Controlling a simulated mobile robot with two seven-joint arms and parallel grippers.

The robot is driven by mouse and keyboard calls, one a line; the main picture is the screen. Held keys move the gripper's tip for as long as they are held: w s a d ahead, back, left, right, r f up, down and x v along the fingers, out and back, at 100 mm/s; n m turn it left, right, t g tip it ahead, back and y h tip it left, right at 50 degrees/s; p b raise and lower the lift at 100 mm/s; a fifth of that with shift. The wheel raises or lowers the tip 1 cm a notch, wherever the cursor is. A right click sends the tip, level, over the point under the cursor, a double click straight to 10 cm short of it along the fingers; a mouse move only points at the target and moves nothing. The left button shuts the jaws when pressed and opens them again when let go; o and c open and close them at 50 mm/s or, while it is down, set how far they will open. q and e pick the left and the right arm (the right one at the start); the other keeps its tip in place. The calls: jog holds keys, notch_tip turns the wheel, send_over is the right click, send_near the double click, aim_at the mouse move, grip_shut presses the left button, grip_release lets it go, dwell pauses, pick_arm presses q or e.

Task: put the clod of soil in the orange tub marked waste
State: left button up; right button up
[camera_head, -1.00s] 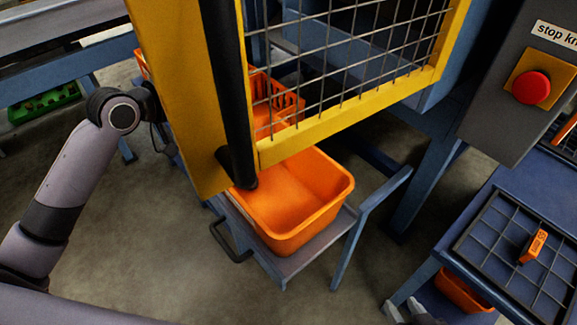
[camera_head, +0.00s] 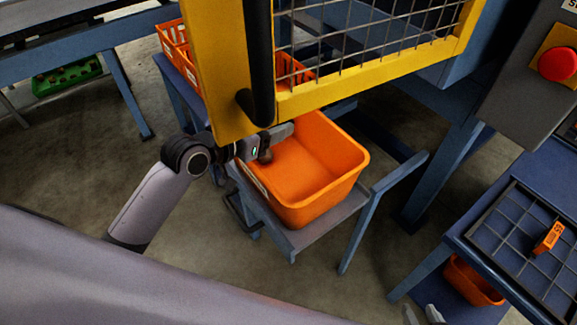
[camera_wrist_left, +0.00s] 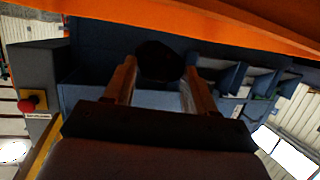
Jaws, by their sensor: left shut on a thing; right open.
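The orange tub (camera_head: 345,165) stands on a low blue-grey stand, its inside visibly empty in the part I can see. My left gripper (camera_head: 272,143) reaches in over the tub's left side, just below the yellow guard's corner. It is shut on the dark clod of soil (camera_head: 265,156), which also shows between the two fingers in the left wrist view (camera_wrist_left: 160,62). The clod is over the tub's opening; I cannot tell its exact height. My right gripper (camera_head: 424,316) is open at the bottom edge, with only its tips showing. No waste lettering is readable.
The yellow mesh guard (camera_head: 365,78) with a black handle bar (camera_head: 259,65) hangs close above the tub. A blue table with a gridded tray (camera_head: 490,225) and a red stop button (camera_head: 557,65) are at right. Orange crates (camera_head: 176,42) stand behind.

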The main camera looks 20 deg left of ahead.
pick_arm(q)
notch_tip(320, 180, down, 2)
jog(key=shift+f+b, duration=0.15)
jog(key=shift+b, duration=0.7)
jog(key=shift+f+b, duration=0.3)
jog(key=o, duration=1.4)
jog(key=shift+v, duration=3.6)
